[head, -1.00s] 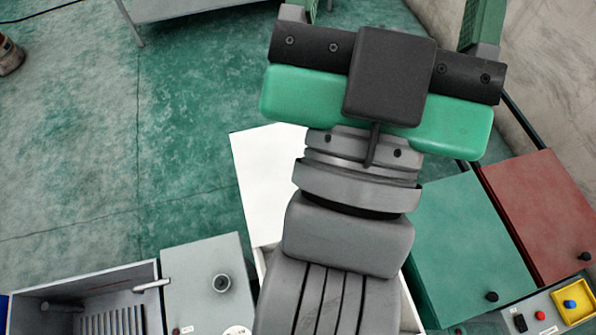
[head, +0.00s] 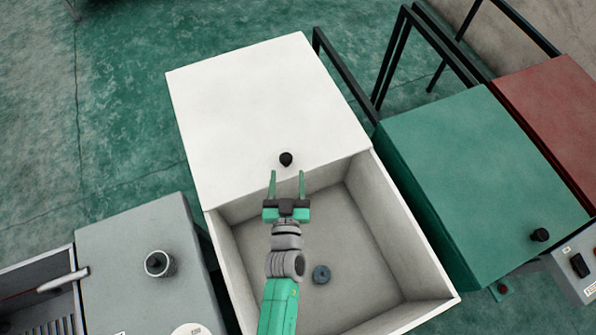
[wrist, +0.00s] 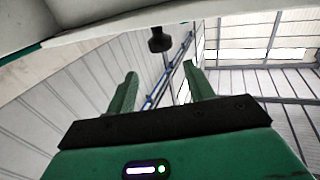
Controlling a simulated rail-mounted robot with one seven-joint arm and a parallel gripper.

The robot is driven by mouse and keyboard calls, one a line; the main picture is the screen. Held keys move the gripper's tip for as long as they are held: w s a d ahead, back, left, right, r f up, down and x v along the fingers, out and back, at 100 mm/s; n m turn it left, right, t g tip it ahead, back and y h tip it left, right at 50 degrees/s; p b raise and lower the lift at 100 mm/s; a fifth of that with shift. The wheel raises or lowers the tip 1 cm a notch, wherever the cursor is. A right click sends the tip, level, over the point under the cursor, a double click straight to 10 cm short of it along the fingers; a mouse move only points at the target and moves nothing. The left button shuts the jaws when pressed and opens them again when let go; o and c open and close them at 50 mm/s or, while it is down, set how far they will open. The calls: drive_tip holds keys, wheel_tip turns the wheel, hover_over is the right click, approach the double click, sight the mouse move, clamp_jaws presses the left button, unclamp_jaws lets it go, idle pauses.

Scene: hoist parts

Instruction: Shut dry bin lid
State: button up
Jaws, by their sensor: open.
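The white bin (head: 405,235) stands open at the near part, with its inside showing. Its white lid (head: 255,100) extends beyond the opening at the far side, with a black knob (head: 286,159) near its near edge. The knob also shows in the wrist view (wrist: 159,40), just beyond the fingertips. My gripper (head: 287,176) is open and empty, its two green fingers pointing at the knob from the near side. In the wrist view my gripper (wrist: 159,78) has the knob roughly centred between its fingers, with no contact visible.
A small blue-grey round part (head: 321,274) lies on the bin floor. A green-lidded bin (head: 465,180) and a red-lidded one (head: 555,110) stand to the right. A grey box (head: 145,245) with a cylindrical fitting stands at left. Black frame bars rise behind the bins.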

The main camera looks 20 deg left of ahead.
sight(286, 164)
drive_tip(key=w+a+b, duration=0.1)
drive_tip(key=w, duration=0.1)
drive_tip(key=w+f+b, duration=0.1)
drive_tip(key=w, duration=0.1)
drive_tip(key=w+a+f+b, duration=0.1)
drive_tip(key=w, duration=0.1)
drive_tip(key=shift+w+a, duration=0.1)
drive_tip(key=shift+a, duration=0.2)
drive_tip(key=shift+w+a+r, duration=0.1)
drive_tip(key=shift+w+r, duration=0.05)
drive_tip(key=shift+w, duration=0.2)
